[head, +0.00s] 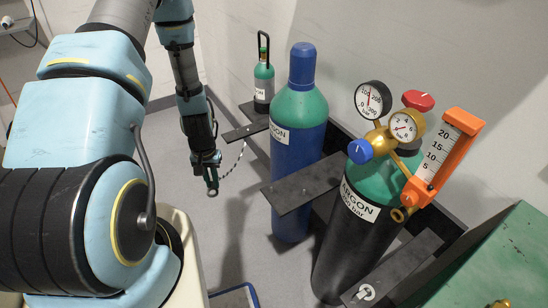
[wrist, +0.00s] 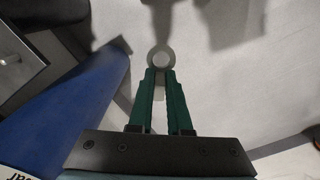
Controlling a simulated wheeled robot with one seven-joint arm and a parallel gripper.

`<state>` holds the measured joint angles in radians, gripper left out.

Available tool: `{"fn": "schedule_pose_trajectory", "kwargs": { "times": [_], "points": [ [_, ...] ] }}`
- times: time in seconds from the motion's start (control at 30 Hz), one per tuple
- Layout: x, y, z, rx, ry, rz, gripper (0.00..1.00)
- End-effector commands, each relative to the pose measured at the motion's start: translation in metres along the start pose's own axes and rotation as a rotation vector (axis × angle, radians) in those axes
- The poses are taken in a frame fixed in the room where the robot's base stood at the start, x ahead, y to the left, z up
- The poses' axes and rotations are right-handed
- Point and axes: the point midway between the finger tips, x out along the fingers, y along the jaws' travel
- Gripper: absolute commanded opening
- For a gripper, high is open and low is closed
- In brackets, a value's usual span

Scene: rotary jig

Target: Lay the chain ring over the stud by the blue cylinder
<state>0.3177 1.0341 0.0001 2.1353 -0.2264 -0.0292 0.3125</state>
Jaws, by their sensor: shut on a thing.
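My gripper (head: 211,182) hangs in the open space left of the blue cylinder (head: 297,165), which has a green shoulder and a blue cap. In the wrist view its green fingers (wrist: 160,80) are shut on the chain ring (wrist: 160,54), a pale round ring at their tips. The chain (head: 234,161) runs from the gripper up and right toward the dark bracket plate by the small cylinder. The ring is apart from the blue cylinder, which also shows at left in the wrist view (wrist: 75,115). I cannot make out the stud by the blue cylinder for certain.
A dark plate (head: 300,186) juts out before the blue cylinder. A black cylinder (head: 345,250) with gauges stands to its right, with another plate (head: 405,262) bearing a metal ring. A small green-topped cylinder (head: 263,85) stands behind. The floor (head: 235,225) below my gripper is clear.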

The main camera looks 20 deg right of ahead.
Motion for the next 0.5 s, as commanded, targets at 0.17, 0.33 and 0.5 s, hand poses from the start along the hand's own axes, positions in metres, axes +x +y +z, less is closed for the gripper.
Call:
{"fn": "schedule_pose_trajectory", "kwargs": {
  "times": [0.17, 0.33, 0.5],
  "points": [
    [-0.041, 0.086, -0.015, 0.262, 0.006, -0.001, 0.00],
    [-0.072, 0.151, -0.009, 0.452, 0.005, 0.003, 0.00],
    [-0.088, 0.186, -0.001, 0.556, 0.003, 0.005, 0.00]
  ]
}}
